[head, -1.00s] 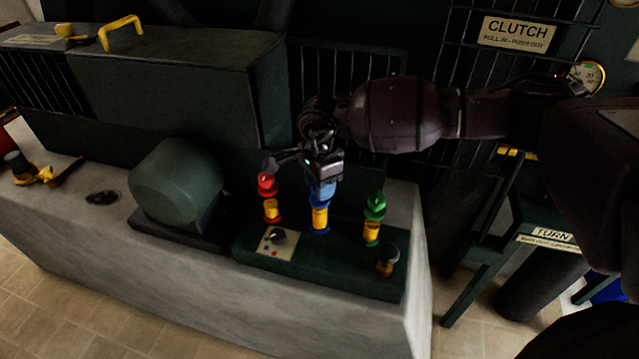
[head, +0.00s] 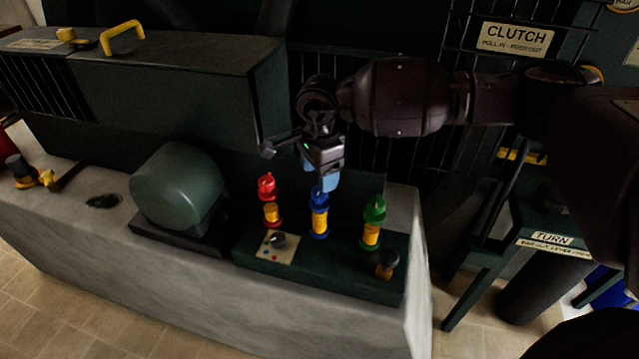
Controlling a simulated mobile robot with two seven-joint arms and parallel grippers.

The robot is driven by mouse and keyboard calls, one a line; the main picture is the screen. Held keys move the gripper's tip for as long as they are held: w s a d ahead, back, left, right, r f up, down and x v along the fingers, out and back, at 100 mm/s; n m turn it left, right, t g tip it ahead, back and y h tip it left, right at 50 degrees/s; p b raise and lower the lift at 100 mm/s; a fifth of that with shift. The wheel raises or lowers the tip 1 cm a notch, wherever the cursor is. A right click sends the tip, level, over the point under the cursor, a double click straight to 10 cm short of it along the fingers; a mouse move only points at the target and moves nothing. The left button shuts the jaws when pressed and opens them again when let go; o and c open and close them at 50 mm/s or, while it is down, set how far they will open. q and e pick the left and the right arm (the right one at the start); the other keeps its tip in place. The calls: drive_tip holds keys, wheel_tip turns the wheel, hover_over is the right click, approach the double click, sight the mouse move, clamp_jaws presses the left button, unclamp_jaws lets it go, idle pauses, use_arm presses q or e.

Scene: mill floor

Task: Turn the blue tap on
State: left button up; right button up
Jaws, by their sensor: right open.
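The blue tap (head: 320,222) stands on a dark green block between a red tap and a green tap. It has a blue top and base with a yellow band between. My right gripper (head: 323,180), with pale blue fingertips, points down just above the blue tap's top. It is open and holds nothing. The fingers partly cover the tap's handle, so I cannot tell which way the handle is turned or whether the fingers touch it. My left gripper is not in view.
The red tap (head: 268,200) and green tap (head: 372,223) stand close on either side. A black knob (head: 277,240) and a dark-capped fitting (head: 387,264) are in front. A rounded green housing (head: 178,186) is at left. Barred panels stand behind.

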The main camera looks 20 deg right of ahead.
wheel_tip(320, 180, up, 6)
idle(0.4)
